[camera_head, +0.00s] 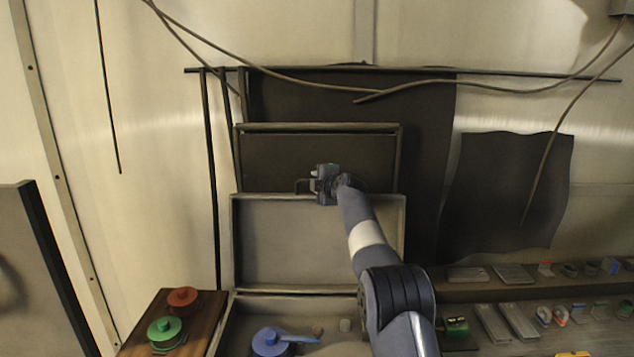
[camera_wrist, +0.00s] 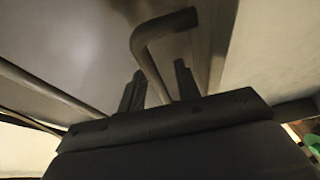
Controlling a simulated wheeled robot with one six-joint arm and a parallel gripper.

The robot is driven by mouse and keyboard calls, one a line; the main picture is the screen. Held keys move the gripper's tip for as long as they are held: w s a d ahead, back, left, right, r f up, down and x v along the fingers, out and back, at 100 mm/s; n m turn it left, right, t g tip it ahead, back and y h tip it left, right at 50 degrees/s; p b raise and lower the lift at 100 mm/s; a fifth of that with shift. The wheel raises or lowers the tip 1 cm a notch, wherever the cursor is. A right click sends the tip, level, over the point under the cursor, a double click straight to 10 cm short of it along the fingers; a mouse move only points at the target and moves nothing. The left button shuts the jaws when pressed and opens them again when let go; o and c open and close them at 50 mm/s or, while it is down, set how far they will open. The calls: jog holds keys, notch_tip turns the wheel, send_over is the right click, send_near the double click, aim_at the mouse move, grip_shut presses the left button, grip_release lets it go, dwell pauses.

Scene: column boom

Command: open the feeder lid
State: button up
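The feeder lid (camera_head: 318,245) appears to be the pale framed panel standing upright behind a shallow open box (camera_head: 222,338). A thin bent handle (camera_head: 302,186) shows at its top edge. My gripper (camera_head: 318,185) is at this handle, in front of a dark framed panel (camera_head: 270,160). In the wrist view the handle (camera_wrist: 152,50) is a bent bar that runs down between the two fingers of my gripper (camera_wrist: 160,75). The fingers stand apart with gaps beside the bar. Whether one touches it I cannot tell. My arm covers the lid's right part.
In the box are a blue lidded pot (camera_head: 268,341) and small pale pieces. Red (camera_head: 183,299) and green (camera_head: 164,331) pots stand on a wooden board (camera_head: 208,310) at left. Shelves (camera_head: 590,292) with small items are at right. Cables (camera_head: 480,84) hang above.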

grip_shut()
jog(key=shift+f+b, duration=0.15)
jog(key=shift+b, duration=0.25)
jog(key=shift+s+b, duration=0.35)
jog(key=shift+b, duration=0.8)
jog(key=s+r+n+t+b, duration=0.1)
jog(key=s+b, duration=0.5)
jog(key=b, duration=0.8)
jog(key=shift+s+a+r+t+y+b, duration=0.35)
jog(key=shift+r+t+y+b, duration=0.1)
jog(key=shift+t, duration=0.25)
